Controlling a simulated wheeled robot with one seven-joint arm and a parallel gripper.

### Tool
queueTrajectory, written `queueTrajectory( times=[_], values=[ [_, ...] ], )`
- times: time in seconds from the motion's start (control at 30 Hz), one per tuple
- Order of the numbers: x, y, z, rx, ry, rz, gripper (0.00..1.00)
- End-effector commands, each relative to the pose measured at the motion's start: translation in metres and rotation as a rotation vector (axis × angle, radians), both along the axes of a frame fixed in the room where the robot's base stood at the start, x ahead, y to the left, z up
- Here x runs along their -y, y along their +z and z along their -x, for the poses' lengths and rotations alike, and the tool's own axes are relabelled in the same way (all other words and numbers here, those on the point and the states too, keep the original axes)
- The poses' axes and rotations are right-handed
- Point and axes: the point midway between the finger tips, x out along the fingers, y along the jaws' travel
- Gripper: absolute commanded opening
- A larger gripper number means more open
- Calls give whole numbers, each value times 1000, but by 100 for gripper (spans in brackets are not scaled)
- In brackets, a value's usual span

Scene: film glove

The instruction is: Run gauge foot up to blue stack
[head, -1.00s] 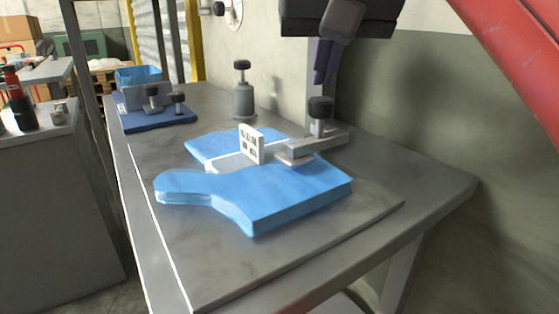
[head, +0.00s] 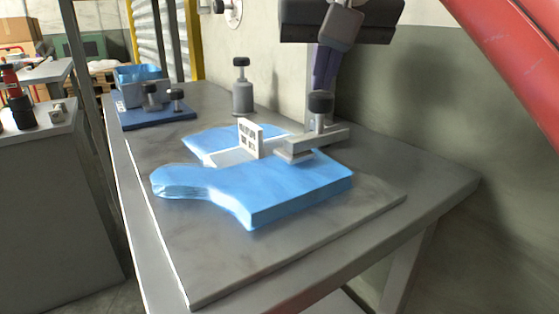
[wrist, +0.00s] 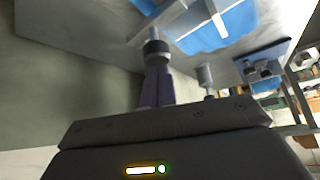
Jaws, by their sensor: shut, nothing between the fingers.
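The blue stack (head: 290,189) of film lies on the bench plate, its narrow end to the left. A second blue area (head: 208,140) shows behind it. The pale gauge stands between them: its upright plate (head: 251,137) has dark marks, and its flat foot (head: 230,157) lies beside the stack's back edge; I cannot tell whether they touch. A grey clamp bar (head: 310,144) with a black knob (head: 320,103) presses on the stack's right part. My gripper (head: 322,86) is shut and empty, its purple fingers pointing down just behind the knob; they also show in the wrist view (wrist: 155,88).
A grey post with a black knob (head: 241,90) stands behind the gauge. A blue base (head: 160,116) with knobs and a bin stands at the back left. The wall is close on the right. The front of the plate (head: 300,250) is clear.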

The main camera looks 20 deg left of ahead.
Motion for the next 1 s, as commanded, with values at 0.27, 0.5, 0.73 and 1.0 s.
queueTrajectory(
  times=[0.27, 0.5, 0.73, 1.0],
  values=[
    [0, -10, 0, -2, 0, 1, 0],
    [0, -9, 0, -2, 0, 1, 0],
    [0, -10, 0, -3, -1, 2, 0],
    [0, -10, 0, -4, 0, 3, 0]
  ],
)
